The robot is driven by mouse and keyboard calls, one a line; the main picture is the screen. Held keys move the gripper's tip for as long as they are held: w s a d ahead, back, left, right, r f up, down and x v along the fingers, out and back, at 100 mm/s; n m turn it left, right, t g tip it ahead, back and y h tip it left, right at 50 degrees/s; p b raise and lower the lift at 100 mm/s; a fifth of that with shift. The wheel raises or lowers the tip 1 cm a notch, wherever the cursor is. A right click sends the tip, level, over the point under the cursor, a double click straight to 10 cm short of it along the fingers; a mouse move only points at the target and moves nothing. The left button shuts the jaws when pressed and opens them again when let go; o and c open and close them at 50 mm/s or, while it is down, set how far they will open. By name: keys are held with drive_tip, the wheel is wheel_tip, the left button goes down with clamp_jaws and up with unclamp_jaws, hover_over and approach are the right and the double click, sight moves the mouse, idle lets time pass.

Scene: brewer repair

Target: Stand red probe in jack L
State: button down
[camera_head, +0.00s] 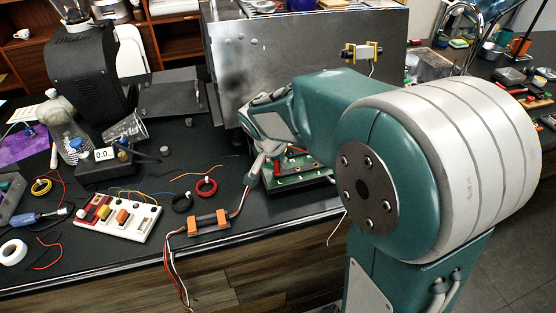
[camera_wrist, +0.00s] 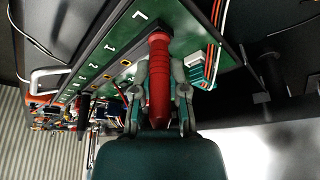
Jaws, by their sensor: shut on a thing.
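My gripper (camera_head: 262,160) is shut on the red probe, over the left end of the green board (camera_head: 290,184). In the wrist view the red probe (camera_wrist: 159,85) lies between the two fingers (camera_wrist: 160,100), its ribbed handle pointing at the green board (camera_wrist: 112,50). The board carries white marks, with a letter L (camera_wrist: 139,15) close to the probe's far end. The probe's tip and the jack at L are hidden, so I cannot tell whether they touch. In the head view only a bit of red shows beside my gripper.
A teal connector with wires (camera_wrist: 203,72) sits right of the probe in the wrist view. An orange-and-black wired block (camera_head: 208,223), a black coil (camera_head: 183,202) and a red coil (camera_head: 206,187) lie left of the board. A metal housing (camera_head: 245,60) stands behind.

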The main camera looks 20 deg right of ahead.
drive_tip(key=c, duration=0.6)
unclamp_jaws()
drive_tip(key=v, duration=1.2)
drive_tip(key=shift+a, duration=0.1)
drive_tip(key=shift+f, duration=0.1)
drive_tip(key=s+n+t+y, duration=0.1)
drive_tip(key=s+n, duration=0.2)
drive_tip(key=s, duration=0.3)
drive_tip(key=s+d+f+n+y, duration=0.1)
drive_tip(key=s+n, duration=0.1)
drive_tip(key=s, duration=0.4)
drive_tip(key=s+d+n+t, duration=0.1)
drive_tip(key=s+n, duration=0.2)
drive_tip(key=s, duration=0.3)
drive_tip(key=shift+s+d+f+n+t+y, duration=0.15)
drive_tip(key=shift+d+n+t+y, duration=0.15)
drive_tip(key=shift+y, duration=0.1)
